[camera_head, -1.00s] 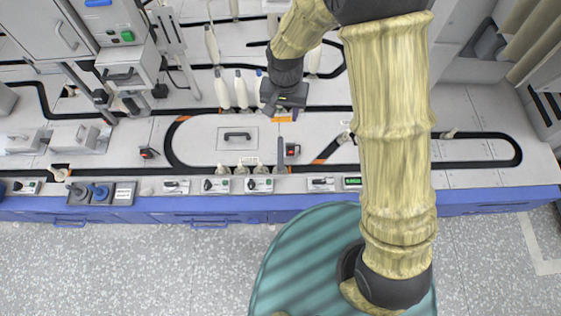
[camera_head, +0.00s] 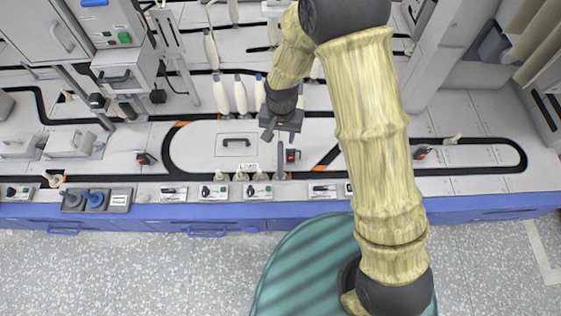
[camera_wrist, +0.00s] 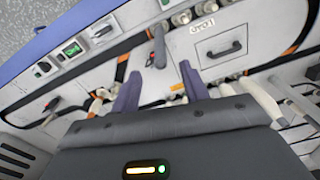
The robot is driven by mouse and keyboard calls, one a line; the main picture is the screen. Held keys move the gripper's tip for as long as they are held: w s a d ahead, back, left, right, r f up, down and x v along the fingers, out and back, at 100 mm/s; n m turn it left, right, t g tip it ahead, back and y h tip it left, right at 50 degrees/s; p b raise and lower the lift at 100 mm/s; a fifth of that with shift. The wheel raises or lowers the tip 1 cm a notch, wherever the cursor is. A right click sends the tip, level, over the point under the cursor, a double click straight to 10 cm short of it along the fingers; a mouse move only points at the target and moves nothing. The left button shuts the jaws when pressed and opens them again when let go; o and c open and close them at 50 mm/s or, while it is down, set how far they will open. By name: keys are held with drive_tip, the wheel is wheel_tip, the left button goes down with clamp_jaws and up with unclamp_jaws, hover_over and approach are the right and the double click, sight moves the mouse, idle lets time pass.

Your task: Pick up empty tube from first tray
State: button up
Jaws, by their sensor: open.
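My gripper (camera_head: 281,127) is open above the worktable, right of the handled hatch. In the wrist view its two bluish fingers (camera_wrist: 162,88) stand apart, with the track and small white parts beyond them. No tube is clearly held between them. Tall white bobbins (camera_head: 240,95) stand left of my gripper; one pale cone (camera_wrist: 265,100) shows at the lower right of the wrist view. Small pale pegs (camera_head: 222,176) stand near the front edge. I cannot tell which item is the empty tube or the first tray; the arm hides part of the track.
A black track (camera_head: 470,141) loops over the white table. A red-topped switch (camera_head: 292,155) and a grey upright lever (camera_wrist: 159,47) stand close to my gripper. Machine boxes (camera_head: 121,70) stand at the left.

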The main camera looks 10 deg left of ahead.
sight(281, 150)
drive_tip(key=shift+f+b, duration=0.35)
drive_tip(key=shift+f, duration=1.45)
wheel_tip(281, 150, down, 5)
drive_tip(key=shift+f+b, duration=0.15)
drive_tip(key=shift+b, duration=1.05)
drive_tip(key=shift+c, duration=0.3)
clamp_jaws()
